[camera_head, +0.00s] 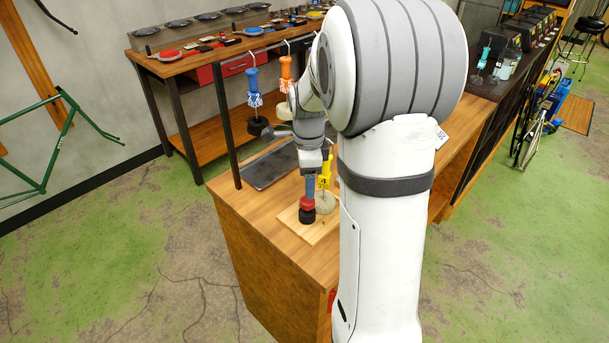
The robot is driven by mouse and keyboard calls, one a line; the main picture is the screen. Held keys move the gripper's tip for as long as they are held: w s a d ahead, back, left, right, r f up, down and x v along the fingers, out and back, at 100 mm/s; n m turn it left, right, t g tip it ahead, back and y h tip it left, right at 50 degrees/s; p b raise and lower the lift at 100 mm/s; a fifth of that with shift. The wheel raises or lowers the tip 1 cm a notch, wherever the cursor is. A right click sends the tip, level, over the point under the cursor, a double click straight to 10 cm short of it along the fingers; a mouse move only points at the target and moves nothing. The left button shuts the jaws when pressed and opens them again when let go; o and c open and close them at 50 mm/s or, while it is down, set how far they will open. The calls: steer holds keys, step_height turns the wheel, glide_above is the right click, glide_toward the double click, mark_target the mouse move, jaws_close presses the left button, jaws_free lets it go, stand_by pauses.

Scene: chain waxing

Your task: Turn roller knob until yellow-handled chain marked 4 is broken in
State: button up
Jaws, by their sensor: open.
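The yellow-handled chain (325,168) stands upright on the near bench, with a small label on its handle. Below it is a pale round roller (326,202) on a wooden board (319,236). To the left of the roller stands a red and black knob-like part (307,212). My gripper (311,185) points down just above this part, beside the yellow handle. The jaws are open. From this view I cannot tell whether they surround or touch the part. My arm hides the right side of the board area.
A blue-handled chain (254,84) and an orange-handled one (286,72) hang on hooks at the left. A dark tray (268,168) lies on the bench (235,197). A green-handled piece (484,58) hangs at the right. A long workbench (182,67) with pans stands behind.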

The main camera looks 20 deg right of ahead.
mark_target(308, 203)
step_height(308, 203, down, 9)
steer(key=b, duration=0.6)
steer(key=shift+c, duration=0.3)
